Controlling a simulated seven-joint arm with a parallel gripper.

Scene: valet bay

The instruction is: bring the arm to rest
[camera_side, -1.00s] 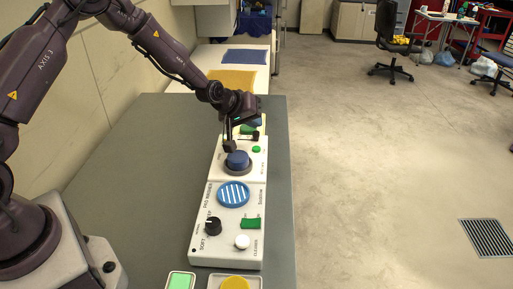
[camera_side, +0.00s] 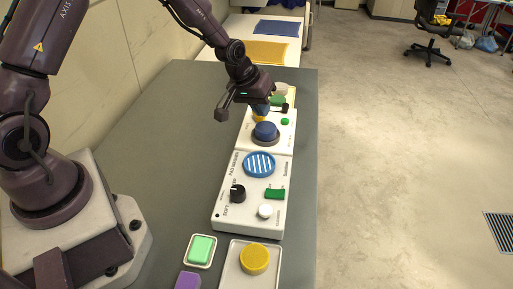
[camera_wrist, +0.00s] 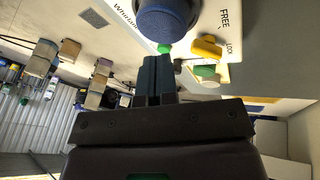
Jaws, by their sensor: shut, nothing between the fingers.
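The fingers look shut and empty. In the wrist view my gripper (camera_wrist: 157,62) shows its two dark fingers side by side with nothing between them. The blue button (camera_wrist: 165,20) is beyond the fingertips there, apart from them as far as I can tell. My wrist hides part of the panel's far end in the side view.
The white panel (camera_side: 224,216) carries a striped blue disc (camera_side: 259,165), a black knob (camera_side: 238,193), a green switch (camera_side: 274,193) and a white button (camera_side: 265,211). A green pad (camera_side: 201,250) and yellow round button (camera_side: 254,258) lie nearer. The grey bench top (camera_side: 160,130) is clear left of the panel.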

